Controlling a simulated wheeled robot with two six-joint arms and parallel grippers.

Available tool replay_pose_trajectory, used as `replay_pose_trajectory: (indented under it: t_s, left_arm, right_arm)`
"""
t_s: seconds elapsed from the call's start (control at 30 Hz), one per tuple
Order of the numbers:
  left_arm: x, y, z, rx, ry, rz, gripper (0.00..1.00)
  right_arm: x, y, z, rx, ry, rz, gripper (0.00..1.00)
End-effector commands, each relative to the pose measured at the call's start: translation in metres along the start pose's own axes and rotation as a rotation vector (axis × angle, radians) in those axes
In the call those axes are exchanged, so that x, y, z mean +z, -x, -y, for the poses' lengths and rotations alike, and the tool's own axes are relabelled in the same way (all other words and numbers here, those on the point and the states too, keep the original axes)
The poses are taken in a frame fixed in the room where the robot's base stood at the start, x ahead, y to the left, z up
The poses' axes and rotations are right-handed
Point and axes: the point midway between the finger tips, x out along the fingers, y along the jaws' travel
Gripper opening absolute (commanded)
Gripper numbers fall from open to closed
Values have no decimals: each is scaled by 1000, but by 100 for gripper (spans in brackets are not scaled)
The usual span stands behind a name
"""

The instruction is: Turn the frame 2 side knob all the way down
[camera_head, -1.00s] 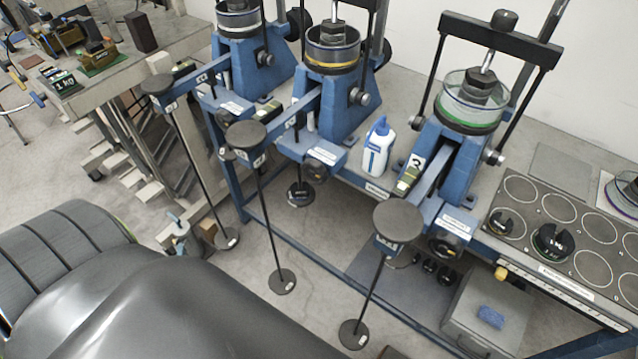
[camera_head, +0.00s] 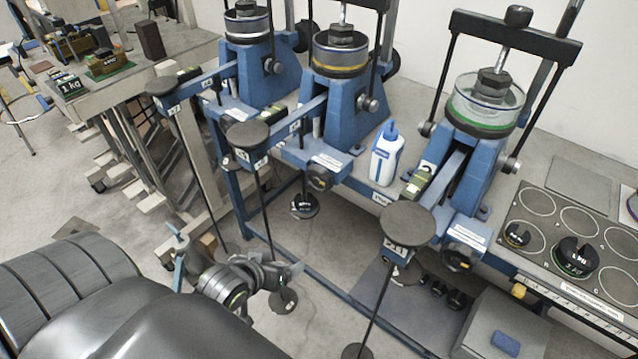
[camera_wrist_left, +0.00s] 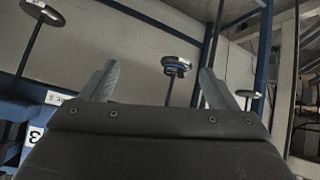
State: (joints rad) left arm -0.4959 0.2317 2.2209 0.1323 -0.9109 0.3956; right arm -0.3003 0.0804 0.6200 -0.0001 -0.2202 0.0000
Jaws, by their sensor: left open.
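The middle lever frame, frame 2 (camera_head: 340,120), is blue with a yellow-ringed cylinder on top. A round knob (camera_head: 368,104) sits on the right side of its upright. A black knob (camera_head: 319,178) is at the front of its base; I cannot tell its setting. My left gripper (camera_head: 288,273) is low in front of the frames, apart from both knobs, near the middle frame's hanging rod. In the left wrist view my open, empty fingers (camera_wrist_left: 157,85) point toward a hanging disc (camera_wrist_left: 176,64) that lies beyond them. Neither knob is clear in that view.
Similar lever frames stand to the left (camera_head: 245,75) and right (camera_head: 470,140), with hanging rods in front. A white and blue bottle (camera_head: 386,155) stands between the middle and right frames. A weight board (camera_head: 555,205) is at the right. A grey box (camera_head: 500,325) is below.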

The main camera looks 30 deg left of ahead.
Motion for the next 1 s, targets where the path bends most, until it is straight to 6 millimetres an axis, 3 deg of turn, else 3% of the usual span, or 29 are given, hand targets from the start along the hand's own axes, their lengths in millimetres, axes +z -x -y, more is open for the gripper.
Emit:
replay_pose_trajectory:
  t_s: [0.2, 0.4, 0.53, 0.73, 1.0]
  left_arm:
    - [-61, -8, -17, 204, 243, -261, 82]
    - [-107, -4, -21, 417, 463, -444, 82]
    - [-124, 0, -20, 511, 550, -510, 82]
    - [-135, 2, -20, 564, 595, -543, 82]
    - [-152, -20, -30, 565, 594, -545, 82]
  right_arm:
    - [0, -3, -1, 1, 0, 0, 70]
    - [0, -3, -1, 1, 0, 0, 70]
    - [0, -3, -1, 1, 1, 0, 70]
    - [0, -4, 0, 1, 0, -1, 70]
    - [1, -10, 0, 1, 0, -1, 70]
